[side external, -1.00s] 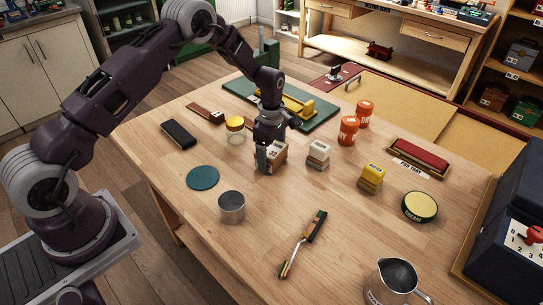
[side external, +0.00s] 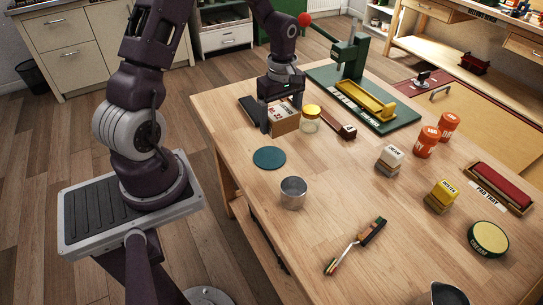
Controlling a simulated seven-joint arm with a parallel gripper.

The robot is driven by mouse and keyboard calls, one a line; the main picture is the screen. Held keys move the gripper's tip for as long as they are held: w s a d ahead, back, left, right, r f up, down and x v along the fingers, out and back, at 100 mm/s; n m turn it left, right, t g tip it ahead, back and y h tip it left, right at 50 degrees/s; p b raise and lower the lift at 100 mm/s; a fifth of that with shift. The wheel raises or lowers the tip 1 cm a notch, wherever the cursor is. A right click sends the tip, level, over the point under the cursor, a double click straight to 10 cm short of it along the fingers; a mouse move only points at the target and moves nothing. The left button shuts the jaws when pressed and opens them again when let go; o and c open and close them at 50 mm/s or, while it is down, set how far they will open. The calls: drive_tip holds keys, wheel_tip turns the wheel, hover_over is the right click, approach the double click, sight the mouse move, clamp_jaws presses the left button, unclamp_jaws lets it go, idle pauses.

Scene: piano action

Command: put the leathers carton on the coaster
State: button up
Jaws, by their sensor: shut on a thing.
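The leathers carton (side external: 286,124), a tan box with a pale, dark-marked face, is in my gripper (side external: 281,116). The jaws are shut on it, one finger showing at its left side. The carton is just left of the yellow-lidded glass jar (side external: 310,119), and I cannot tell how far its base is above the table. The coaster (side external: 269,158), a flat dark teal disc, lies bare on the table, nearer the camera than the carton and slightly left of it. A clear gap shows between them.
A metal cup (side external: 293,192) stands close to the coaster, on its near right side. A dark flat object (side external: 248,109) lies left of my gripper, partly hidden. A brown wooden block (side external: 339,125) lies right of the jar. The wooden table (side external: 335,185) is clear right of the coaster.

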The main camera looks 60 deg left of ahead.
sight(270, 157)
drive_tip(key=s, duration=0.3)
drive_tip(key=shift+a+f+m, duration=0.15)
drive_tip(key=shift+f+m, duration=0.15)
drive_tip(key=shift+f, duration=0.05)
wheel_tip(270, 157, down, 9)
drive_tip(key=shift+f, duration=0.1)
drive_tip(key=shift+f, duration=0.1)
drive_tip(key=o, duration=1.4)
drive_tip(key=shift+c, duration=0.2)
